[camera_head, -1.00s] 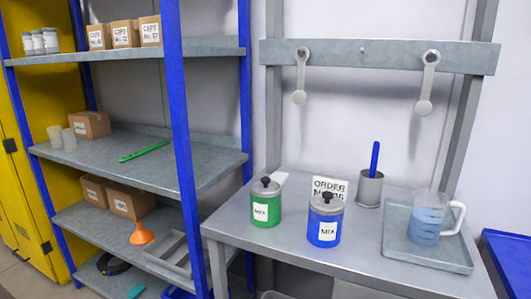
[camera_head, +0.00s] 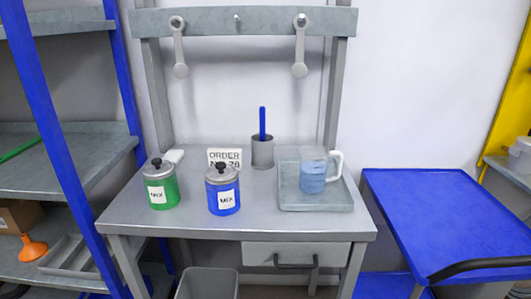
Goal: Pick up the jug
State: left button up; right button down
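The jug (camera_head: 313,178) is clear with a white handle on its right side and holds blue liquid. It stands upright in a grey metal tray (camera_head: 316,206) on the right part of the grey workbench (camera_head: 250,224). Nothing covers the jug in the head view. Neither of my grippers shows in this view.
A green drum (camera_head: 162,192) and a blue drum (camera_head: 227,196), both labelled MIX, stand left of the tray. A grey cup (camera_head: 262,153) with a blue stick stands behind. A blue cart (camera_head: 440,220) is at right, shelves (camera_head: 60,165) at left. A bin (camera_head: 207,284) is below.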

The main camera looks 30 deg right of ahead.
aim_at(313, 179)
jog(key=z, duration=1.2)
